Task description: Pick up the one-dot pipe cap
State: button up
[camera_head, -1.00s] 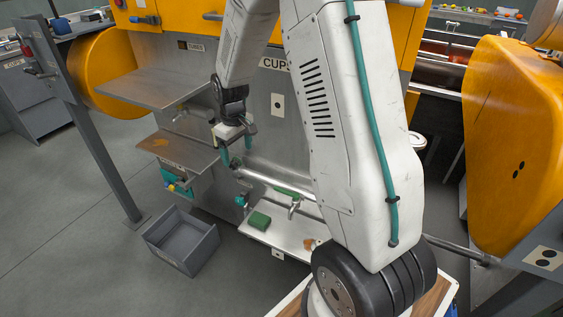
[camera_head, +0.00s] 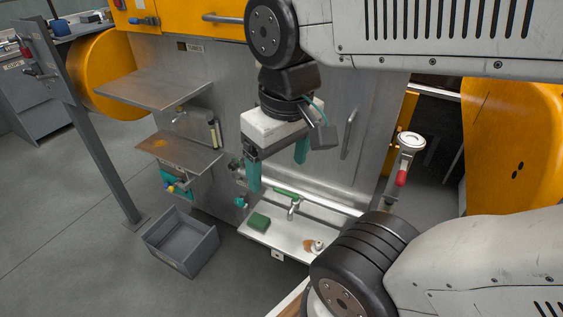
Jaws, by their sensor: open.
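My gripper (camera_head: 278,170) hangs in front of the steel machine panel, its two teal fingers pointing down and spread apart with nothing between them. A small whitish round piece (camera_head: 318,246) sits on the pale shelf (camera_head: 285,238) below and to the right of my gripper, beside an orange-brown stain. It could be the pipe cap, but it is too small to see any dot. My gripper is well above the shelf and apart from this piece. My arm link partly hides the shelf's right end.
A green block (camera_head: 259,221) and a small tap (camera_head: 293,207) are on or over the shelf. A grey bin (camera_head: 182,243) stands on the floor at left. Two steel ledges (camera_head: 155,88) jut from the panel. A red-handled fitting (camera_head: 403,165) stands at right.

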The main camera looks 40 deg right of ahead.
aim_at(317, 247)
jog(key=z, duration=1.05)
jog(key=k, duration=1.3)
jog(key=u, duration=0.35)
jog(key=i, duration=0.65)
jog(key=u, duration=0.6)
